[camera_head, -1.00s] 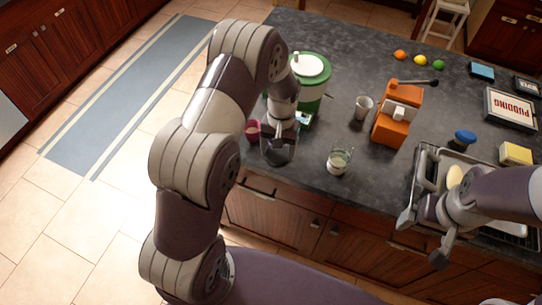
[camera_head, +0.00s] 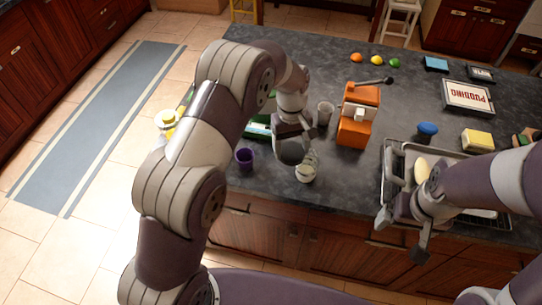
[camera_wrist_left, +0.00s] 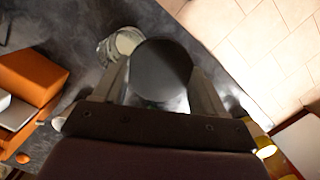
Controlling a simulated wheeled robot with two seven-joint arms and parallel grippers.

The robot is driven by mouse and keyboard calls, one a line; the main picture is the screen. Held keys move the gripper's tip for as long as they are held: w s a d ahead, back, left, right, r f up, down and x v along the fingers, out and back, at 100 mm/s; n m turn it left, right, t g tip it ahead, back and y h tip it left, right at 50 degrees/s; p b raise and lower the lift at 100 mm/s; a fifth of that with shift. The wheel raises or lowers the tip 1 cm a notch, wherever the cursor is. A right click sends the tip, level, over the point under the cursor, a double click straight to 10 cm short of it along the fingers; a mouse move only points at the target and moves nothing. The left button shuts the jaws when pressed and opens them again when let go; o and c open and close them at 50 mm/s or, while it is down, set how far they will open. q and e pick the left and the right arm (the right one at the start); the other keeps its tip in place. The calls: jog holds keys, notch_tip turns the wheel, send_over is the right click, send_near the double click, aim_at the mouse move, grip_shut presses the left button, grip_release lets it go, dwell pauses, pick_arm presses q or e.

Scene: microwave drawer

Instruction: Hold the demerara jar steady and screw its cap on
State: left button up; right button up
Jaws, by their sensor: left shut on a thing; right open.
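My left gripper (camera_head: 287,148) is shut on a dark round disc that looks like a cap (camera_wrist_left: 161,72); it fills the space between the two fingers in the left wrist view. A small glass jar with pale contents (camera_head: 305,173) stands on the counter just right of and below this gripper in the head view. The jar also shows in the left wrist view (camera_wrist_left: 126,40), partly behind the disc. I cannot tell whether disc and jar touch. My right gripper (camera_head: 402,235) is open and empty over the counter's front edge, near the rack.
A purple cup (camera_head: 244,159) stands left of the jar. A grey cup (camera_head: 325,113) and an orange machine (camera_head: 357,118) stand behind it. A metal rack with a tray (camera_head: 388,165) is at right, with a blue object (camera_head: 427,132) and yellow sponge (camera_head: 477,139). My left arm hides the counter's left end.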

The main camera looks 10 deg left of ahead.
pick_arm(q)
jog(key=w+d+r+n+t, duration=0.1)
jog(key=d+r+n, duration=0.1)
jog(key=n, duration=1)
jog(key=w+d+r+n+t, duration=0.1)
jog(key=d+r+n+t, duration=0.1)
jog(key=n, duration=1)
jog(key=shift+w+d+r, duration=0.25)
jog(key=shift+d, duration=0.05)
